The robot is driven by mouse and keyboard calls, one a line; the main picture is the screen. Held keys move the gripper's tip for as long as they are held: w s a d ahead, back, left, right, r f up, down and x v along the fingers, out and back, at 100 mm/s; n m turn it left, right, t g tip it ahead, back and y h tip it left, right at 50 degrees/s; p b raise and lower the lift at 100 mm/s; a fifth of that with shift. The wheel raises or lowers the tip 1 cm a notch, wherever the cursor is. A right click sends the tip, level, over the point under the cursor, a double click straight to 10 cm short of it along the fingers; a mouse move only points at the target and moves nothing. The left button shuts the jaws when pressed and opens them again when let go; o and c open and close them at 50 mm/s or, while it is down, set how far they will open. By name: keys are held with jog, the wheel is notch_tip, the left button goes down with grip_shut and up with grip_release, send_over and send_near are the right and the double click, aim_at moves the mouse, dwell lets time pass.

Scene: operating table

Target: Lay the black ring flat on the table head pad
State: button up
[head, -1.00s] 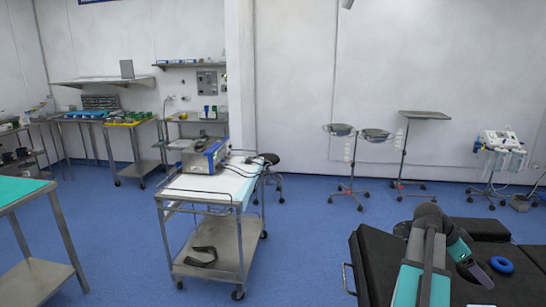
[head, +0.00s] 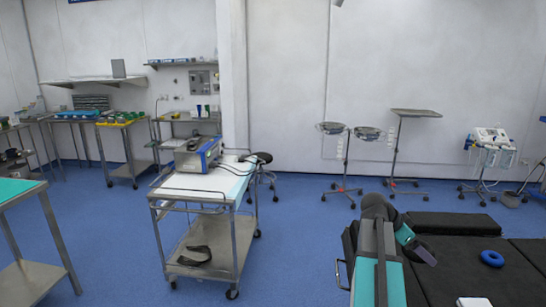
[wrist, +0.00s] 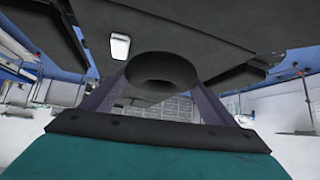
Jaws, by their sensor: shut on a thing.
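A thick black ring (wrist: 160,62) is held between the two fingers of my gripper (wrist: 160,86) in the wrist view. In the head view my gripper (head: 426,256) is over the black-padded operating table (head: 450,270), left of a blue ring. The held ring is hard to make out there against the dark pads. A separate black pad section (head: 452,223) lies at the table's far side; I cannot tell for certain if this is the head pad.
A blue ring (head: 492,258) lies on the table pads. A white object (head: 474,302) sits near the front edge of the picture. A steel trolley with a device (head: 198,153) stands left of the table, with clear blue floor between.

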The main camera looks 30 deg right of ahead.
jog(key=w+a+f+n+t+b, duration=0.1)
jog(key=w+a+f+n+t, duration=0.2)
jog(key=w+a, duration=0.85)
jog(key=w+a+f+n+t+b, duration=0.1)
jog(key=w+a+n+t, duration=0.25)
jog(key=w+a, duration=0.8)
jog(key=w+a+n+t+y, duration=0.3)
jog(key=a+n, duration=0.4)
jog(key=a, duration=1)
jog(key=w+a+n+t+y+b, duration=0.1)
jog(key=w+a+n+t+y, duration=0.2)
jog(key=a, duration=1.4)
jog(key=shift+w+a+r+n+y, duration=0.25)
jog(key=shift+w+n+y, duration=1.3)
jog(key=shift+n, duration=1.2)
jog(key=shift+d, duration=0.2)
